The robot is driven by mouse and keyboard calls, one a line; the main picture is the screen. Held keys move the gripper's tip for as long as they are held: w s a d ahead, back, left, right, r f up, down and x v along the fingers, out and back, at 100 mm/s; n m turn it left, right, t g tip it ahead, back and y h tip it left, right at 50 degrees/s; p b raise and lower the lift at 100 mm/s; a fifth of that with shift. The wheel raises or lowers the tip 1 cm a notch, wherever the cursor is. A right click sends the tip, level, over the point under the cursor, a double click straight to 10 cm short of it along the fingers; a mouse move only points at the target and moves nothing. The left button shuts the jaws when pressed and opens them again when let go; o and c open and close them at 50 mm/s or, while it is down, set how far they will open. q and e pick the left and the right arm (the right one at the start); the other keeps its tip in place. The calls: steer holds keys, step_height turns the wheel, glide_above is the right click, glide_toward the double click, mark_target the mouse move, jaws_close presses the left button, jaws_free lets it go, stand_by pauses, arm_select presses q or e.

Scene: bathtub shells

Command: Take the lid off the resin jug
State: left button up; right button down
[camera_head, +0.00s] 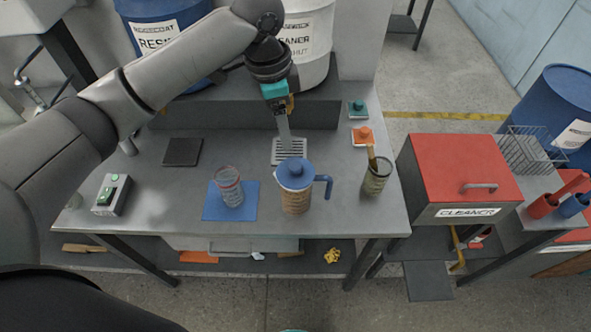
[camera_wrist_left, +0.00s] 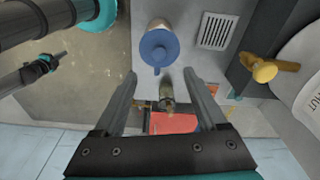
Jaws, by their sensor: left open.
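The resin jug (camera_head: 295,202) stands upright on the grey workbench, amber below, with a blue handle on its right. Its blue knobbed lid (camera_head: 295,174) sits on top; the lid also shows in the left wrist view (camera_wrist_left: 159,47). My left gripper (camera_head: 287,138) is open and empty, above the bench and behind the jug in the head view. In the left wrist view its two fingers (camera_wrist_left: 160,76) point towards the lid, apart from it. My right gripper (camera_wrist_left: 25,76) appears at the left of the wrist view, too small to judge its jaws.
A glass jar (camera_head: 229,187) stands on a blue mat (camera_head: 213,210) left of the jug. A jar with a brush (camera_head: 376,178) stands to the right. A drain grate (camera_head: 290,151) lies behind. A red-lidded cleaner box (camera_head: 461,165) is beyond the bench's right edge.

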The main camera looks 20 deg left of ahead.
arm_select(q)
glide_above(295, 166)
steer(key=a, duration=0.1)
step_height(295, 166, down, 7)
steer(key=shift+s+a+r, duration=0.1)
steer(key=shift+s+a, duration=0.05)
steer(key=shift+w+d+f, duration=0.1)
steer(key=shift+d+f, duration=0.1)
steer(key=shift+f, duration=0.7)
steer(key=shift+w+d+f, duration=0.1)
steer(key=shift+d+f, duration=0.1)
steer(key=shift+f, duration=0.75)
steer(key=shift+d+f, duration=0.2)
steer(key=shift+f, duration=0.7)
steer(key=shift+r, duration=0.1)
jaws_close()
